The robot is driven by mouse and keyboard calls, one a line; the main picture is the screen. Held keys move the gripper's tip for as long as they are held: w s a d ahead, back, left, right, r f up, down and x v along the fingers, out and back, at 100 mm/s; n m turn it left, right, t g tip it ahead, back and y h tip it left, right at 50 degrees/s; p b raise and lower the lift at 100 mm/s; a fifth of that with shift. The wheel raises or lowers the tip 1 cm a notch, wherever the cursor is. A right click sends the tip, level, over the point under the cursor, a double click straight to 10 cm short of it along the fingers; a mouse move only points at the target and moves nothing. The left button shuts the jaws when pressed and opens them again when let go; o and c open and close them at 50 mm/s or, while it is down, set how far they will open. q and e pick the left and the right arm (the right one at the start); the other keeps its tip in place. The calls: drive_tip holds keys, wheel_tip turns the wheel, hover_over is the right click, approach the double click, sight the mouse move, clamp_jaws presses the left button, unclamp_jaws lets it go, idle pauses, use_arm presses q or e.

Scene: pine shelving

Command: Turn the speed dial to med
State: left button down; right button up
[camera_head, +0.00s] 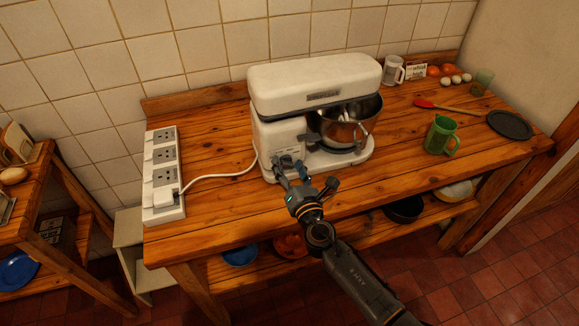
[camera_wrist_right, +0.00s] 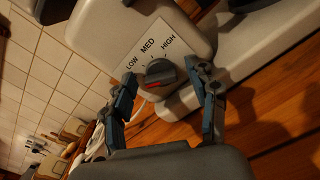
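The white stand mixer (camera_head: 315,88) stands on the wooden counter with a metal bowl (camera_head: 346,122) under its head. Its dark speed dial (camera_wrist_right: 160,74) sits on a white panel with the labels LOW, MED and HIGH in the right wrist view. A red mark shows on the dial's lower side; I cannot tell clearly which label it is set to. My right gripper (camera_head: 290,168) is at the mixer's front. In the right wrist view, its fingers (camera_wrist_right: 162,76) are open on either side of the dial, with gaps visible. My left gripper is out of view.
A white power strip (camera_head: 163,170) with a plugged-in cord lies left of the mixer. The counter's front strip is mostly clear.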

drive_tip(key=c, duration=1.1)
drive_tip(key=shift+o, duration=0.2)
drive_tip(key=m, duration=0.1)
drive_tip(key=m+b, duration=0.2)
drive_tip(key=shift+f+m, duration=0.25)
drive_tip(key=shift+m, duration=0.15)
drive_tip(key=m+b, duration=0.1)
drive_tip(key=m, duration=0.2)
drive_tip(key=shift+d+m+b, duration=0.1)
drive_tip(key=shift+m+b, duration=0.2)
drive_tip(key=shift+m, duration=0.1)
drive_tip(key=m+b, duration=0.1)
drive_tip(key=m, duration=0.3)
drive_tip(key=shift+f+m, duration=0.1)
drive_tip(key=shift+m, duration=1.9)
